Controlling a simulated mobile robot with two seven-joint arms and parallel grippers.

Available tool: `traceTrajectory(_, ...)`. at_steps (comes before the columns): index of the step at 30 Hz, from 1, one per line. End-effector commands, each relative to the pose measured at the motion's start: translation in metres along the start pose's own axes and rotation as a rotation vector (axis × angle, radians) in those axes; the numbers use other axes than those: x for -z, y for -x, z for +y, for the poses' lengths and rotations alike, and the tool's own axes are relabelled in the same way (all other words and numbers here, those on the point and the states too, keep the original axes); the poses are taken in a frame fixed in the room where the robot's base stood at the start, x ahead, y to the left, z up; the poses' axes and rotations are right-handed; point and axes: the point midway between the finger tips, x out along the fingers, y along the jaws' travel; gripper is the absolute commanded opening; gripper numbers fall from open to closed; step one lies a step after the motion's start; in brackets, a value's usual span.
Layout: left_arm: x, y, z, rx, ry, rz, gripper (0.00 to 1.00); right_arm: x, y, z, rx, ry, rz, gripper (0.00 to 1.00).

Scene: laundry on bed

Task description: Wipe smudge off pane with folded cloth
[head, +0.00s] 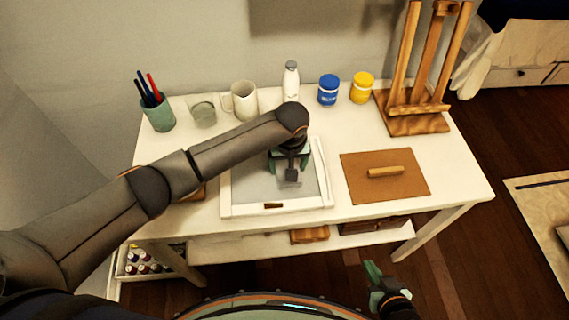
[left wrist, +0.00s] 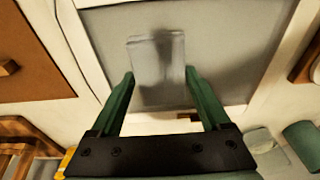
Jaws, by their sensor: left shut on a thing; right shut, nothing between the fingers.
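The white-framed pane (head: 236,187) lies flat on the white table; its grey surface also fills much of the left wrist view (left wrist: 235,50). My left gripper (head: 289,168) reaches over the pane and is shut on a pale grey folded cloth (left wrist: 146,62). The cloth sits between the fingertips, low over or on the pane; I cannot tell if it touches. A little of the cloth (head: 288,184) shows below the gripper in the head view. I cannot make out a smudge clearly; the arm and cloth hide part of the glass. My right gripper (head: 373,272) is shut and empty, in front of the table.
A brown board with a wooden handle (head: 386,171) lies right of the pane. Along the back stand a pen cup (head: 159,115), a glass (head: 203,112), a mug (head: 243,101), a white bottle (head: 291,82), blue (head: 328,91) and yellow jars (head: 363,88), and an easel (head: 417,110).

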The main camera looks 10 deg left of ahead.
Motion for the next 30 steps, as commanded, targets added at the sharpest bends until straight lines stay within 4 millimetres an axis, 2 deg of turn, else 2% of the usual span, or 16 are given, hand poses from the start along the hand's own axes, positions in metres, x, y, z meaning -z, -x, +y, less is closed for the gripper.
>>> traceTrajectory(8,-0.001,0.002,-0.005,0.001,0.001,-0.003,0.36,0.011,0.01,-0.001,0.0,0.0,0.0,0.0)
traceTrajectory(19,-0.001,0.002,-0.036,0.004,0.002,-0.005,0.36,0.034,0.031,-0.003,0.0,0.0,0.0,0.0)
traceTrajectory(26,-0.001,-0.001,-0.043,0.004,0.001,-0.004,0.36,0.038,0.035,-0.003,0.0,0.0,0.001,0.0)
traceTrajectory(30,-0.002,0.001,-0.055,0.006,0.002,-0.006,0.36,0.047,0.043,-0.003,0.0,0.0,0.0,0.0)
